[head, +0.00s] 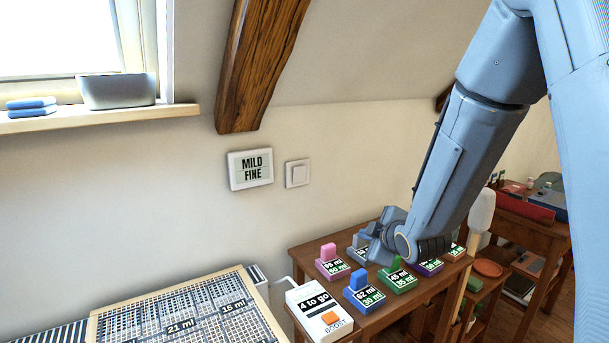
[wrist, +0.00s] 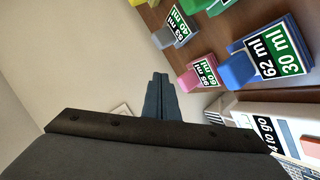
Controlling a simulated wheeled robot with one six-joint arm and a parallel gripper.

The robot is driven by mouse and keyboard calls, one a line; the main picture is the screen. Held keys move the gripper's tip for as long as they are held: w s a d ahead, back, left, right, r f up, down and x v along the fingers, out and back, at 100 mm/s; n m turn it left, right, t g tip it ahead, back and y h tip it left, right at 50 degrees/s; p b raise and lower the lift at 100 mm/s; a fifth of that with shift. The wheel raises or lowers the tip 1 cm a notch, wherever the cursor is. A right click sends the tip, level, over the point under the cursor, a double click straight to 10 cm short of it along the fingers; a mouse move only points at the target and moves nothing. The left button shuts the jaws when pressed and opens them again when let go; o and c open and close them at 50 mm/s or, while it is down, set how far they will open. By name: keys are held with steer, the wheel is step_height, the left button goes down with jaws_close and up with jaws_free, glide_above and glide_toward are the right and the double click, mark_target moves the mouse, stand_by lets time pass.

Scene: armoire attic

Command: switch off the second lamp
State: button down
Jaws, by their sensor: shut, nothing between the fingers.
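I see no lamp that I can make out in either view. A white square wall switch (head: 297,173) is on the wall, right of a small sign; a pale edge (wrist: 122,110) beside my fingers in the wrist view may be it. My gripper (head: 372,232) is above the back of the small table in the head view, to the right of and lower than the switch. In the wrist view my gripper (wrist: 160,78) shows its two fingers shut together, with nothing between them.
A wooden table (head: 408,303) carries several coloured, labelled blocks, including a pink one (head: 331,264) and a blue one (head: 364,296). A white "4 to go" box (head: 312,300) has an orange button. A "MILD FINE" sign (head: 250,169) hangs on the wall. A wooden beam (head: 257,60) slopes above.

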mark_target(298, 171)
steer(key=w+a+r+n+t+y, duration=0.3)
steer(key=a+r+n+t+y, duration=0.1)
steer(key=a+r+n+y, duration=0.3)
steer(key=a+r+n+p, duration=0.1)
steer(key=a+n, duration=0.1)
steer(key=n, duration=0.1)
steer(key=shift+w+a+r+y, duration=0.15)
steer(key=shift+w+r+y, duration=0.15)
steer(key=shift+w+r, duration=0.1)
steer(key=p+x, duration=0.1)
steer(key=x, duration=0.3)
steer(key=p+x, duration=0.2)
steer(key=x, duration=0.3)
steer(key=p+x, duration=0.1)
steer(key=x, duration=0.4)
steer(key=shift+r, duration=0.25)
